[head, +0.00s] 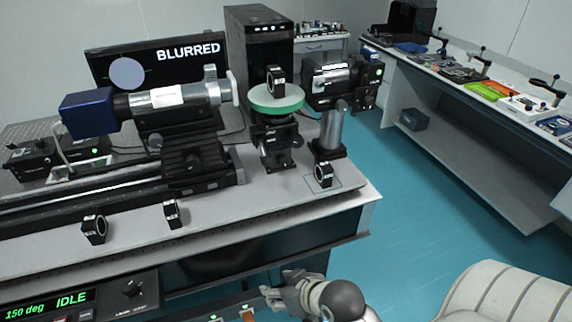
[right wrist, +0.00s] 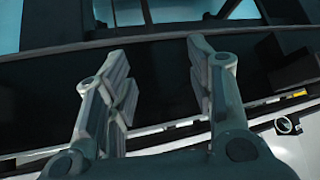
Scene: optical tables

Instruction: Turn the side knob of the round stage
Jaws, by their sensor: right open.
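The round stage (head: 276,98) has a green-edged disc on a black mount and stands on the optical table, right of the long barrel instrument. A black ring-shaped holder (head: 276,80) stands upright on the disc. The side knob cannot be told apart clearly on the dark mount (head: 277,135). My right gripper (head: 272,294) is low at the front, below the table edge and well apart from the stage. In the right wrist view its two fingers (right wrist: 160,85) are spread with nothing between them. My left gripper is not in view.
A grey cylinder post (head: 333,128) stands right of the stage. Ring holders (head: 323,175) (head: 94,229) (head: 171,213) stand along the front of the table. A monitor (head: 150,65) reads "BLURRED". A panel (head: 60,303) reads "150 deg IDLE". Blue floor is open at right.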

